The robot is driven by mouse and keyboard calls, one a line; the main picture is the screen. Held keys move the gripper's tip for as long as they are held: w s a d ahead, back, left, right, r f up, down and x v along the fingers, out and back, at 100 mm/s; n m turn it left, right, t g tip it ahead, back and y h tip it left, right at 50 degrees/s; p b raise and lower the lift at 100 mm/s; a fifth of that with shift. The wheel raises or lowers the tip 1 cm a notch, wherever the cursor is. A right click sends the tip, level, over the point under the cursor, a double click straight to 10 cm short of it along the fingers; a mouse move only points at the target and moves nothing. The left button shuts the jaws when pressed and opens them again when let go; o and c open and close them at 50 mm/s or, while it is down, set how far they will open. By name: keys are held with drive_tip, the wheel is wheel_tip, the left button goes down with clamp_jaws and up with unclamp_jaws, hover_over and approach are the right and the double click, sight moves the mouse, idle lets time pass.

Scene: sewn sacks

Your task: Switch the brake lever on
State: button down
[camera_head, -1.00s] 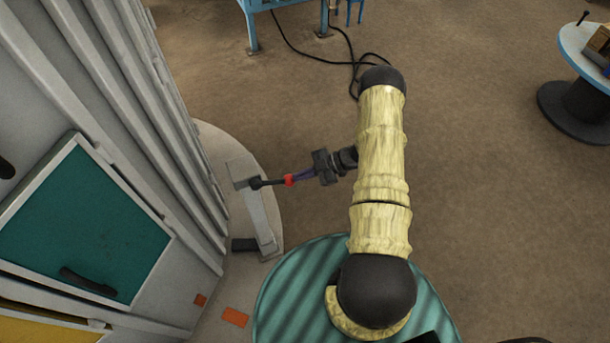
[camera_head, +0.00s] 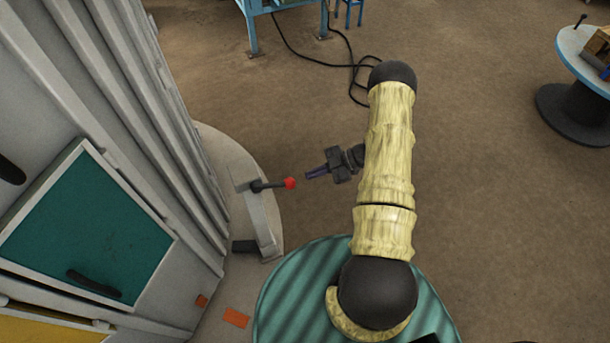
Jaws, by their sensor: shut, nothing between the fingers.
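The brake lever (camera_head: 272,186) is a short black rod with a red knob at its right end. It sticks out to the right from a black pivot at the top of a pale grey post on the round base. My gripper (camera_head: 308,175) is just right of the red knob, with a visible gap between them. Its purple-blue fingers point left and look shut and empty.
A grey ribbed cabinet with a teal door (camera_head: 85,235) stands at the left. A green striped round top (camera_head: 285,300) lies below my arm. A blue-topped spool table (camera_head: 575,50) stands at far right, and a black cable (camera_head: 320,62) lies on the open brown floor.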

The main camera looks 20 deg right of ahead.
drive_tip(key=b+v, duration=0.1)
drive_tip(key=v, duration=0.7)
drive_tip(key=shift+f+b, duration=0.3)
drive_tip(key=shift+f, duration=0.1)
drive_tip(key=shift+w, duration=0.1)
drive_tip(key=p, duration=0.3)
approach(291, 182)
drive_tip(key=a, duration=0.4)
drive_tip(key=f+b, duration=0.1)
drive_tip(key=a+f, duration=0.1)
drive_tip(key=b, duration=0.1)
drive_tip(key=shift+w+a+f+b, duration=0.25)
drive_tip(key=shift+w+f+b, duration=0.1)
drive_tip(key=shift+f, duration=0.05)
